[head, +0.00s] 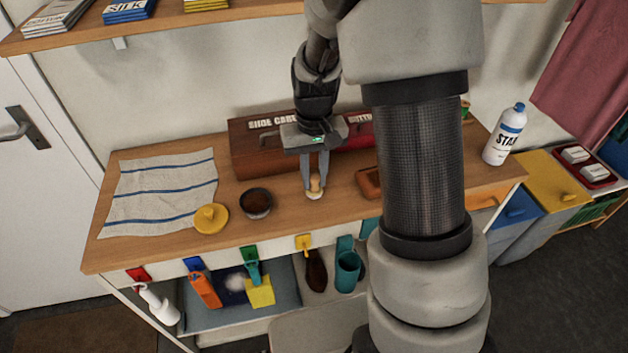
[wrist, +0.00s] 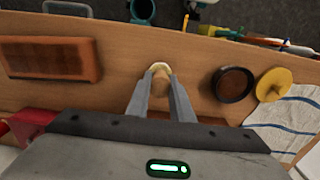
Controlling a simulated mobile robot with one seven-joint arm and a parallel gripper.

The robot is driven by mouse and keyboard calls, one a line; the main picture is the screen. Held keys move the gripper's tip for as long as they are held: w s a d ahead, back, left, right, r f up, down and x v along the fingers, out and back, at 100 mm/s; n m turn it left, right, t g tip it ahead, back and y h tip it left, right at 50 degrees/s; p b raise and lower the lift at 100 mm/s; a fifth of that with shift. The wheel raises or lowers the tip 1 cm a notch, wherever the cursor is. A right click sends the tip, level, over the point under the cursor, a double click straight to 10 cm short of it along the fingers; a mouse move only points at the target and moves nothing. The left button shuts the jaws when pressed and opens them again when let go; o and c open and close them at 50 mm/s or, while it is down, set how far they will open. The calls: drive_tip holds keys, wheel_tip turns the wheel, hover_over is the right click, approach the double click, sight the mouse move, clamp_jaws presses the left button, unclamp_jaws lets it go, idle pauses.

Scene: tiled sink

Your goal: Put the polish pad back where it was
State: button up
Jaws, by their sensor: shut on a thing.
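The polish pad (head: 315,191) looks like a small tan knob with a pale cream base. My gripper (head: 315,180) points down and is shut on its knob, over the front part of the wooden bench top. The pad is upright, at or just above the wood; I cannot tell if it touches. In the wrist view the polish pad (wrist: 160,70) sits between the fingertips (wrist: 161,84). An open tin of dark brown polish (head: 256,203) stands left of it, with its yellow lid (head: 210,218) lying farther left.
A red-brown shoe care box (head: 262,150) stands behind my gripper. A brown block (head: 368,184) lies to the right, partly behind my arm. A striped cloth (head: 160,192) covers the left end. Tools hang below the front edge. A white bottle (head: 505,135) stands far right.

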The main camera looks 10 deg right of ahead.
drive_tip(key=shift+f, duration=0.7)
drive_tip(key=shift+f, duration=0.15)
drive_tip(key=o, duration=0.9)
drive_tip(key=shift+o, duration=0.2)
